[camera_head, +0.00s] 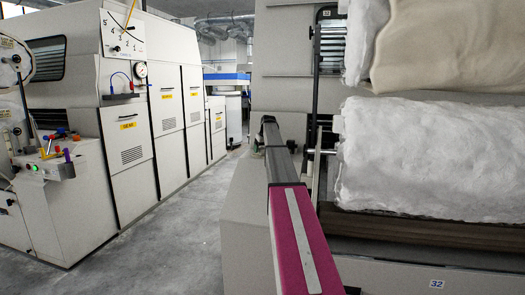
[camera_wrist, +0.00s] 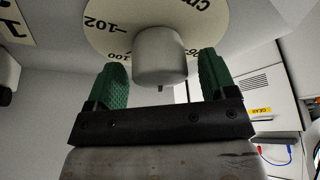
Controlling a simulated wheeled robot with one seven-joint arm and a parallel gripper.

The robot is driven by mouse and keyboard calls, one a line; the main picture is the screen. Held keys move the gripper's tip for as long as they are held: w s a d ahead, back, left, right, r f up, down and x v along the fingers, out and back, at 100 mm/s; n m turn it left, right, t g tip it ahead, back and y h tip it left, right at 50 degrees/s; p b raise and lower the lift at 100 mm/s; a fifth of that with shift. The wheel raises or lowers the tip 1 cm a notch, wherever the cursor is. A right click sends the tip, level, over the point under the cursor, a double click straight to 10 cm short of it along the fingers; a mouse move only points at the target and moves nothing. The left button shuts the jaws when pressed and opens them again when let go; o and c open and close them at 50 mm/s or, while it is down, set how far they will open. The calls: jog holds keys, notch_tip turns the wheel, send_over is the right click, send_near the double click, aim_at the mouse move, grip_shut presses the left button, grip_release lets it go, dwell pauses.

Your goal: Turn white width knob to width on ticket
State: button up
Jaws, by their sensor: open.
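The white width knob (camera_wrist: 160,52) shows large in the wrist view as a pale, rounded cylinder. It sits in front of a round cream dial (camera_wrist: 112,22) with black marks; I read 102, 100 and part of "cm". A small dark pointer shows at the knob's lower edge. My gripper (camera_wrist: 159,62) is open, with one green ribbed finger to each side of the knob. Gaps show between knob and fingers in the picture; I cannot tell the depth between them. I cannot make out the ticket in either view.
In the head view, a white machine row (camera_head: 128,160) with yellow labels lines the left side. A control box (camera_head: 55,168) with coloured levers juts from it. White fibre rolls (camera_head: 430,155) fill the right. A clear concrete aisle (camera_head: 185,235) runs between.

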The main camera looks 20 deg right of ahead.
jog(key=shift+f, duration=0.2)
jog(key=c, duration=0.9)
jog(key=shift+c, duration=0.2)
